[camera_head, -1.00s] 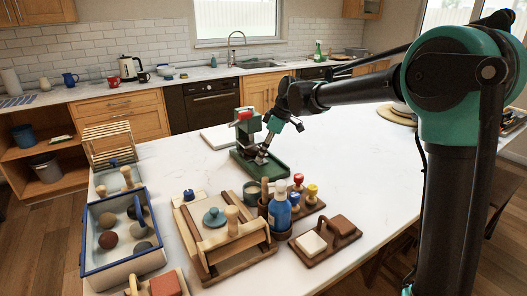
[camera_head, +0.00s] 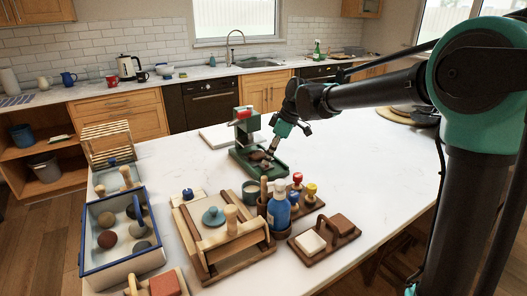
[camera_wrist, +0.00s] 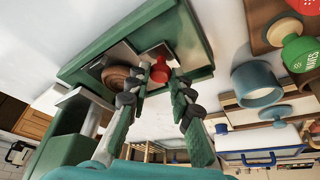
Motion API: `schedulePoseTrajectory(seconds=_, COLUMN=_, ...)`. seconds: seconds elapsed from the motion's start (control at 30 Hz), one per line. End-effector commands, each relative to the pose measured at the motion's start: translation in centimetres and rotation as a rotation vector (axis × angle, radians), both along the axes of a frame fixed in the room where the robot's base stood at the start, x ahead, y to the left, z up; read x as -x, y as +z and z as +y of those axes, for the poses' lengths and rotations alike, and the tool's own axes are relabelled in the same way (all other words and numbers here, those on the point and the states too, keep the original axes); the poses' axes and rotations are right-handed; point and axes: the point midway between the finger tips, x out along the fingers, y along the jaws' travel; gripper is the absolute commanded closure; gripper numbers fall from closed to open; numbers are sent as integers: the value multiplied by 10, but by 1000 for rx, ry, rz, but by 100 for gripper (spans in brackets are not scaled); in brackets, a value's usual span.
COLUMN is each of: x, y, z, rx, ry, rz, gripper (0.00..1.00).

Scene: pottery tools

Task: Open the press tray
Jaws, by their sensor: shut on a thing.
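The press (camera_head: 244,128) stands on the worktop, green with a red top piece, above a green base (camera_head: 281,172). My gripper (camera_head: 268,157) reaches down over the base, on the right of the press column. In the wrist view my gripper (camera_wrist: 169,80) is shut on the red knob (camera_wrist: 157,68) of the press tray. The pale grey tray (camera_wrist: 122,52) lies within the green base, partly hidden by the fingers. A round brown piece (camera_wrist: 121,77) sits on the tray beside the knob, out from the column.
A wooden frame with a roller (camera_head: 232,240), a blue spray bottle (camera_head: 279,212) and stamps (camera_head: 311,192) stand in front of the press. A blue-rimmed box of balls (camera_head: 91,262) is at the left.

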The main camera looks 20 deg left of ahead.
Motion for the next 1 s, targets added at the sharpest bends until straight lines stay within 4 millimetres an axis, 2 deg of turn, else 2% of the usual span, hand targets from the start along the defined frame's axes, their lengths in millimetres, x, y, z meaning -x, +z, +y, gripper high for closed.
schedulePoseTrajectory(seconds=0.1, x=15, y=1, z=-19, rx=0, ry=-4, rz=-1, gripper=100)
schedulePoseTrajectory(seconds=0.3, x=32, y=1, z=-38, rx=-1, ry=-3, rz=-1, gripper=100)
schedulePoseTrajectory(seconds=0.67, x=34, y=0, z=-41, rx=-1, ry=-1, rz=0, gripper=100)
schedulePoseTrajectory(seconds=0.7, x=34, y=1, z=-41, rx=-1, ry=-1, rz=0, gripper=78)
schedulePoseTrajectory(seconds=0.87, x=35, y=0, z=-41, rx=-1, ry=-1, rz=0, gripper=58)
schedulePoseTrajectory(seconds=1.0, x=35, y=0, z=-41, rx=-1, ry=-1, rz=0, gripper=58)
